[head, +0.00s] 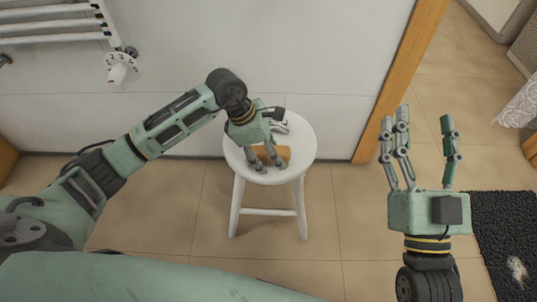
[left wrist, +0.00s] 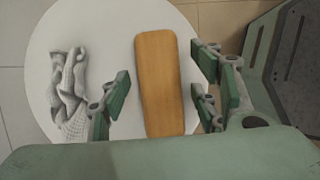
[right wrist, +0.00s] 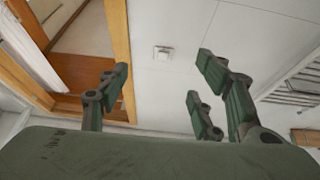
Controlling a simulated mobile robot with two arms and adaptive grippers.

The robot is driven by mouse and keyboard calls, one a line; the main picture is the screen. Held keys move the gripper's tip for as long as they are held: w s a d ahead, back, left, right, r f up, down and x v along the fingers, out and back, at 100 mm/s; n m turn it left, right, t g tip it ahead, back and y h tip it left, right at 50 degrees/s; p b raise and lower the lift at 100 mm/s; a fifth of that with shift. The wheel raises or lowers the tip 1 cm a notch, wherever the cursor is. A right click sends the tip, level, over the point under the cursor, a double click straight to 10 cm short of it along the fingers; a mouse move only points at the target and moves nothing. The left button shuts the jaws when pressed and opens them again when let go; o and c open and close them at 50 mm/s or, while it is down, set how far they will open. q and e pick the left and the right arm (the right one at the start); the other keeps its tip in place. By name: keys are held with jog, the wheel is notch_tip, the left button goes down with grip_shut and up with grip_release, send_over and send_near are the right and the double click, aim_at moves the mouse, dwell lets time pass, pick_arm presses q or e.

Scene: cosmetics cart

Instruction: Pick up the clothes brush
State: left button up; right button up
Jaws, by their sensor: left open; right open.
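The clothes brush (left wrist: 160,80) shows its wooden back as a long rounded block, lying on the white round stool (head: 298,138). In the head view the brush (head: 283,153) is partly hidden by my left gripper. My left gripper (head: 268,163) is open above the stool. In the left wrist view its fingers (left wrist: 160,88) stand on both sides of the brush, apart from it; I cannot tell the height gap. My right gripper (head: 423,125) is open and empty, fingers raised, right of the stool. Its fingers also show in the right wrist view (right wrist: 165,95).
A grey-white patterned item (left wrist: 70,90) lies on the stool beside the brush. A white wall is behind the stool, with a radiator (head: 55,25) upper left. A wooden door frame (head: 400,80) stands right. A dark mat (head: 507,240) lies at right. Tiled floor around the stool is clear.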

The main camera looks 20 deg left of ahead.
pick_arm(q)
jog(key=shift+f, duration=0.15)
dwell(0.8)
jog(key=c, duration=1.4)
